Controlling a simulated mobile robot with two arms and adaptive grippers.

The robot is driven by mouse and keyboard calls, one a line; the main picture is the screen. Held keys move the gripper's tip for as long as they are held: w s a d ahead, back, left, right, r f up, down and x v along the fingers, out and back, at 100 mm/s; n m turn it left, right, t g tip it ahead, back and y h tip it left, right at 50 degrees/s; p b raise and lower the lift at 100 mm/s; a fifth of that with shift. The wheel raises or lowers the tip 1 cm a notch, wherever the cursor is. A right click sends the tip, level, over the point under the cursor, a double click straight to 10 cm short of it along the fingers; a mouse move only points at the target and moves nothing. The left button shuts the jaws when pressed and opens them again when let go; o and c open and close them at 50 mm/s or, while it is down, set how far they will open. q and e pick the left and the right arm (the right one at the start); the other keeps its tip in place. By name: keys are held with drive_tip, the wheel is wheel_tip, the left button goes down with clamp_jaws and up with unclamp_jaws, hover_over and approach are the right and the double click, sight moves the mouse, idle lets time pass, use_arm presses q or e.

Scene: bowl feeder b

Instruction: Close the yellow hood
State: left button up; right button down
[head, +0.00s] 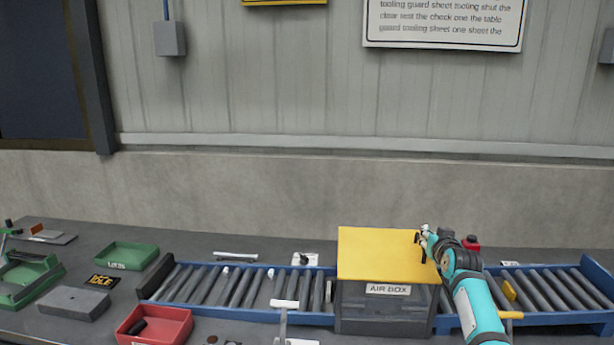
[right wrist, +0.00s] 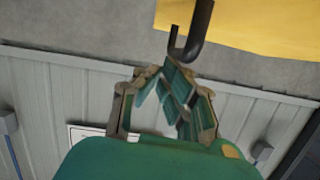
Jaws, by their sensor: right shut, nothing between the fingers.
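The yellow hood (head: 375,254) stands raised above the dark box labelled AIR BOX (head: 385,318) on the conveyor, its broad face towards me. In the right wrist view a corner of the yellow hood (right wrist: 265,25) shows at the top right, with a dark hooked bar (right wrist: 192,32) beside it. My right gripper (head: 422,238) is at the hood's right edge; I cannot tell if it touches. In the right wrist view its fingers (right wrist: 178,80) are shut and empty, just below the dark hook. My left gripper is not in view.
A blue-framed roller conveyor (head: 225,284) runs either side of the box. A white T-shaped bar (head: 285,304) stands in front, left of the box. A red tray (head: 160,326), a green tray (head: 127,256) and a grey block (head: 73,303) lie on the table at left.

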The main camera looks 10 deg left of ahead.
drive_tip(key=shift+f, duration=0.25)
